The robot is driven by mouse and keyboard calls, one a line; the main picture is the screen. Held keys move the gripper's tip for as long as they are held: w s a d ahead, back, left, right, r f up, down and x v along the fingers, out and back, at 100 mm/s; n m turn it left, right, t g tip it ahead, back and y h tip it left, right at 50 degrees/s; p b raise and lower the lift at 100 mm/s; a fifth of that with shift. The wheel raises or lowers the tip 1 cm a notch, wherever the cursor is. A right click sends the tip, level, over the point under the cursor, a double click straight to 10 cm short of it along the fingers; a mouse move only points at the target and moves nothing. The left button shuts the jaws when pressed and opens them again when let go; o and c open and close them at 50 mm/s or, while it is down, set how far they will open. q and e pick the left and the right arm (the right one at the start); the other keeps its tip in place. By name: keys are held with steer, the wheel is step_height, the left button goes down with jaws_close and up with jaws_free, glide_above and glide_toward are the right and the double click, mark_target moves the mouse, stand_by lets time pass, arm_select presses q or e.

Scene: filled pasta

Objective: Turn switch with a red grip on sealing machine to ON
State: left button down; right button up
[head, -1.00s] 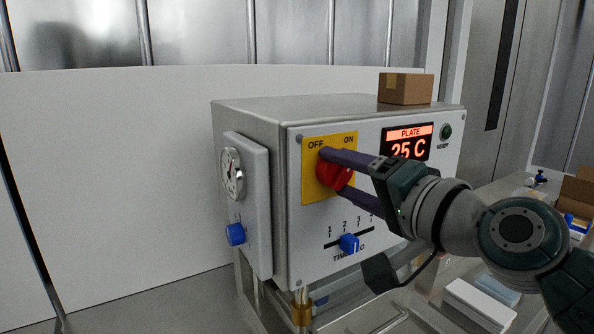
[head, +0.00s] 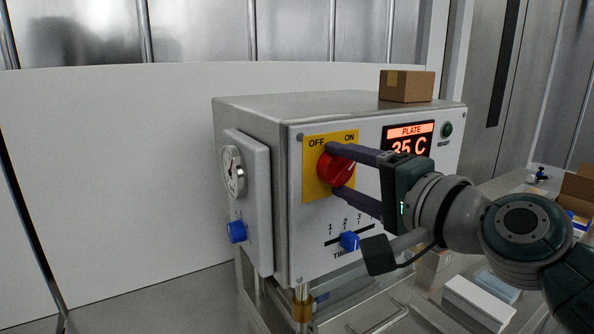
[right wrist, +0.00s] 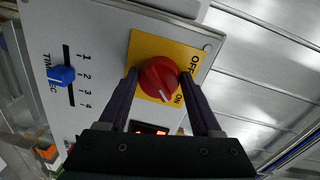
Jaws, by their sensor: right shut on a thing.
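The sealing machine (head: 360,115) is a grey metal box with a white front panel. On its yellow OFF/ON plate (head: 312,180) sits the switch with a red grip (head: 335,168). The right wrist view shows the red grip (right wrist: 157,75) with its white mark pointing toward the ON side. My right gripper (head: 336,168) is shut on the red grip, one dark finger above it and one below. In the right wrist view the fingers lie on either side of the grip. The display (head: 408,140) glows and appears to read PLATE 35 C. My left gripper is not in view.
A blue timer slider (head: 349,241) is below the switch. A gauge (head: 233,172) and blue knob (head: 237,232) are on the machine's left side. A cardboard box (head: 407,86) stands on top. White boxes (head: 480,303) lie at lower right.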

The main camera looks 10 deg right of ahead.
steer(key=o, duration=1.4)
steer(key=shift+c, duration=0.2)
steer(key=b+v, duration=0.1)
steer(key=v, duration=0.9)
steer(key=shift+f, duration=0.1)
